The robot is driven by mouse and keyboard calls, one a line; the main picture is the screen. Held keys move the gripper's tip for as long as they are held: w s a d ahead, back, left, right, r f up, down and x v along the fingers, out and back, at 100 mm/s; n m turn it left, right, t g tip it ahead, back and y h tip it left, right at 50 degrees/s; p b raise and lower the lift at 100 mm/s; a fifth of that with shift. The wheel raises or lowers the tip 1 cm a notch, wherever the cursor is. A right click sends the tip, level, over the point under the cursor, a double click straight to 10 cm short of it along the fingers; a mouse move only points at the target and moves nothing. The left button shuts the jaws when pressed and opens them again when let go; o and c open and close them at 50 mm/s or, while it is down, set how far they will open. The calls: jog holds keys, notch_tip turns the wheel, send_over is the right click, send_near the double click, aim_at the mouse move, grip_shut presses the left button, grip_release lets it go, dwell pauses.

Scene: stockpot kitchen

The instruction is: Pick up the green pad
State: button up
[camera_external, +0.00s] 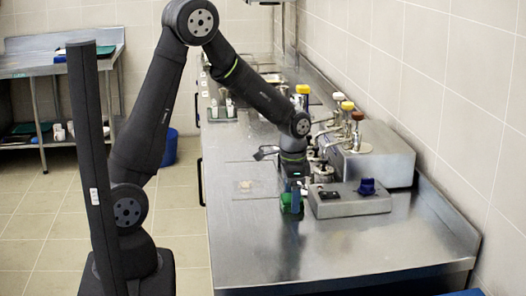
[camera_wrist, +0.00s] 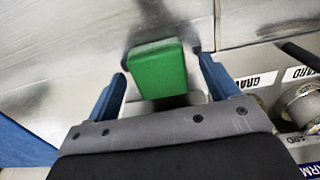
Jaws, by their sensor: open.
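The green pad (camera_wrist: 158,70) is a small green block on the steel counter. In the wrist view it lies between the two blue fingers of my gripper (camera_wrist: 160,72), which stand apart with a gap on each side of it. In the external view my gripper (camera_external: 291,199) points down at the counter, and part of the green pad (camera_external: 288,209) shows at the fingertips.
A grey control box (camera_external: 349,198) with a blue knob stands just right of my gripper. Behind it is a larger steel unit (camera_external: 374,158) with dispensers with coloured tops. Labelled parts (camera_wrist: 302,104) lie close on the right in the wrist view. The counter's front (camera_external: 300,262) is clear.

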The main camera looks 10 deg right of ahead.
jog(key=shift+f, duration=0.35)
jog(key=shift+c, duration=0.4)
jog(key=c, duration=1.1)
jog(key=shift+o, duration=0.2)
jog(key=shift+r, duration=0.5)
jog(key=r, duration=0.2)
jog(key=s+r, duration=0.1)
jog(key=shift+r, duration=0.4)
jog(key=s+r, duration=0.6)
jog(key=s, duration=0.4)
jog(key=shift+s+a, duration=0.25)
jog(key=shift+s, duration=0.05)
jog(key=shift+r, duration=0.1)
